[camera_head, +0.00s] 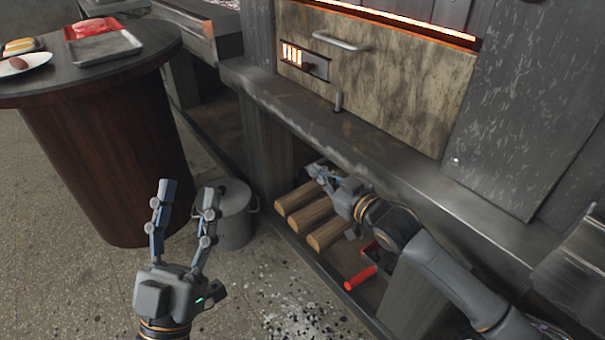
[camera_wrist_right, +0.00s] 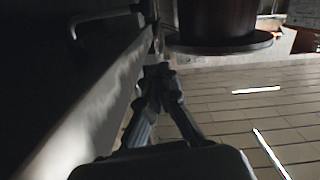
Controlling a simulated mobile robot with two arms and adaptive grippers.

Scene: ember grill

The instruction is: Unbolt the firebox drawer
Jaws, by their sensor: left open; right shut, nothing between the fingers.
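The firebox drawer front (camera_head: 400,95) is a stained pale panel above a grey ledge, and it sits closed. It has a metal bar handle (camera_head: 341,41) and a slotted vent (camera_head: 304,61) with an orange glow. A short upright metal pin (camera_head: 338,102), which looks like the bolt, stands at its lower edge. My right gripper (camera_head: 318,172) is shut and empty, below and in front of the ledge, apart from the pin. In the right wrist view its fingers (camera_wrist_right: 157,72) come together beside the ledge. My left gripper (camera_head: 189,190) is open and empty over the floor at left.
The grey ledge (camera_head: 300,118) runs below the drawer. Logs (camera_head: 312,216) and a red-handled tool (camera_head: 361,278) lie on the lower shelf. A lidded metal pot (camera_head: 236,215) stands on the floor. A round table (camera_head: 90,75) at left holds a tray (camera_head: 106,46) and a plate (camera_head: 27,63).

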